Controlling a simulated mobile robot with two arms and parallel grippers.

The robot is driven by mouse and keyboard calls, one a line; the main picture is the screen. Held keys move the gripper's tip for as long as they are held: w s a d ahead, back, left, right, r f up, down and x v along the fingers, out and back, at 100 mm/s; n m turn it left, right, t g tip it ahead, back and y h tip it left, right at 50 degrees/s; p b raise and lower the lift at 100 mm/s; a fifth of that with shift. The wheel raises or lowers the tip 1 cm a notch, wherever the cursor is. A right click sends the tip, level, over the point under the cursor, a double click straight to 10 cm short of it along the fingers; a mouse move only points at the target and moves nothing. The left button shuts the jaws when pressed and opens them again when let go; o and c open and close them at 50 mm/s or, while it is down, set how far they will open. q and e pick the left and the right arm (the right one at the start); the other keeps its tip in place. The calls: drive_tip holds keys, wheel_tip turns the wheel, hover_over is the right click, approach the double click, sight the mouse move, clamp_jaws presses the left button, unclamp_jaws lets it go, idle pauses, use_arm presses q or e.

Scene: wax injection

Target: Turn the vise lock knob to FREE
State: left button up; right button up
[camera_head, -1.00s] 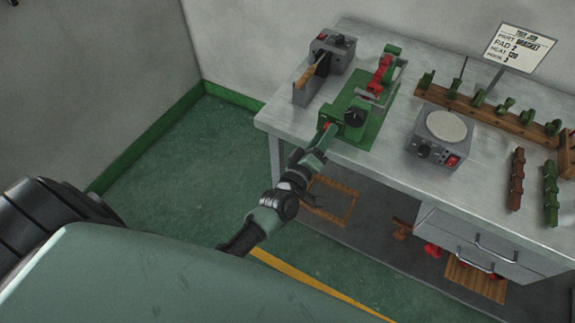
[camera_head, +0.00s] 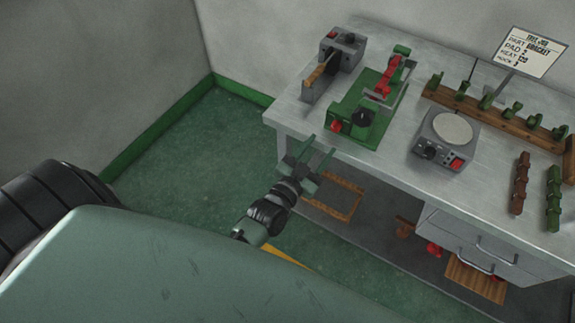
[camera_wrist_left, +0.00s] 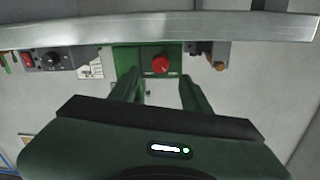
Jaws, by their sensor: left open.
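The green vise (camera_head: 372,98) stands near the table's front left edge, with a red knob (camera_head: 336,126) on its front end and a black knob (camera_head: 362,118) on top. The red knob also shows in the left wrist view (camera_wrist_left: 160,65), centred beyond the fingers. Its markings are too small to read. My left gripper (camera_head: 317,153) is open and empty, just off the table's front edge and apart from the red knob. In the left wrist view its two fingers (camera_wrist_left: 159,84) point toward the vise, either side of the knob's line. My right gripper is not in view.
The grey table (camera_head: 300,122) has a metal front edge close to my left gripper. A grey machine with a wooden handle (camera_head: 340,50) stands left of the vise. A grey hot-plate box (camera_head: 445,138) stands to its right. Open floor (camera_head: 200,150) lies to the left.

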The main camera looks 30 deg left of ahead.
use_arm(q)
drive_tip(key=s+f+g, duration=0.3)
drive_tip(key=s+f, duration=0.2)
drive_tip(key=f, duration=0.4)
drive_tip(key=s+f+g, duration=0.3)
drive_tip(key=s+f, duration=0.2)
drive_tip(key=f, duration=0.5)
drive_tip(key=s+f+g, duration=0.2)
drive_tip(key=s+f, duration=0.4)
drive_tip(key=f, duration=0.4)
drive_tip(key=shift+f+g, duration=0.25)
drive_tip(key=shift+g, duration=0.15)
drive_tip(key=shift+s+a, duration=0.1)
drive_tip(key=s+a+f+g, duration=0.2)
drive_tip(key=s+f, duration=0.3)
drive_tip(key=s, duration=0.4)
drive_tip(key=s+a+f+g+y, duration=0.1)
drive_tip(key=s+f+g, duration=0.2)
drive_tip(key=s, duration=0.6)
drive_tip(key=s+a+f+g, duration=0.2)
drive_tip(key=s+f+g, duration=0.1)
drive_tip(key=s+f, duration=0.4)
drive_tip(key=s, duration=0.3)
drive_tip(key=shift+a+n+y, duration=0.3)
drive_tip(key=shift+n, duration=0.1)
drive_tip(key=shift+w, duration=0.1)
